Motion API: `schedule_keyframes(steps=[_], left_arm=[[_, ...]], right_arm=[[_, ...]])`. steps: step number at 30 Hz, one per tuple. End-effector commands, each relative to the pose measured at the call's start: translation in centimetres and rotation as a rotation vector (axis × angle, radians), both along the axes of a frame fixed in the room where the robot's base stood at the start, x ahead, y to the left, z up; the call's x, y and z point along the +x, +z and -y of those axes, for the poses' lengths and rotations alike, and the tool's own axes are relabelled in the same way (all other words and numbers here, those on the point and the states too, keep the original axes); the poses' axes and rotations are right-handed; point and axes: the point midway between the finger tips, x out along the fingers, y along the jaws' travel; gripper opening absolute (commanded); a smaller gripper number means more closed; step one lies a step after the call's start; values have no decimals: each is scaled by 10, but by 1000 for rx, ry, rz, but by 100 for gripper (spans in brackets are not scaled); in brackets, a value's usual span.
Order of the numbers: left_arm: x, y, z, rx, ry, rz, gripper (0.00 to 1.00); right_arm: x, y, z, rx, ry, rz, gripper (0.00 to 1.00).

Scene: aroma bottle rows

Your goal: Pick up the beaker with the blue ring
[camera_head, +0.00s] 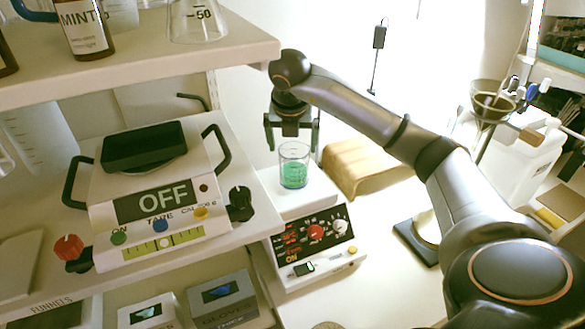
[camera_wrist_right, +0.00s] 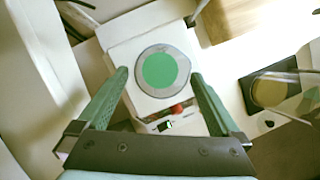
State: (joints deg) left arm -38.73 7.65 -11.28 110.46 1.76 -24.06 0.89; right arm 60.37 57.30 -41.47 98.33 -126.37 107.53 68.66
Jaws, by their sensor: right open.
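A clear glass beaker (camera_head: 294,167) with green liquid stands upright on the white top of a stirrer hotplate (camera_head: 318,247) in the head view. In the right wrist view the beaker (camera_wrist_right: 160,70) is seen from above as a round grey rim around a green disc. I cannot make out a blue ring on it. My right gripper (camera_head: 292,148) is open above the beaker, fingers pointing down. In the wrist view its two green-grey fingers (camera_wrist_right: 160,76) lie on either side of the beaker, apart from it. My left gripper is not in view.
A shelf with a balance reading OFF (camera_head: 160,205) stands close on the left. Above it, an upper shelf holds a MINT bottle (camera_head: 84,28) and a flask (camera_head: 198,22). A tan block (camera_head: 362,168) lies right of the beaker. A funnel (camera_head: 492,103) stands farther right.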

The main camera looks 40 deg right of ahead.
Motion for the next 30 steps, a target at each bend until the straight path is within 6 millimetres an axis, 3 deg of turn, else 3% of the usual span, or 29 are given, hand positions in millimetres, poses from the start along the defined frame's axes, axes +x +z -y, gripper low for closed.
schedule_keyframes(steps=[8,16,26,30], left_arm=[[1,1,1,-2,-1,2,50],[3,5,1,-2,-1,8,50],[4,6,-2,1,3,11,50],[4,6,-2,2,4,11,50]], right_arm=[[6,-24,7,0,1,-2,100],[12,-61,18,1,-1,-3,100],[14,-68,20,1,0,1,100],[14,-68,20,1,0,0,85]])
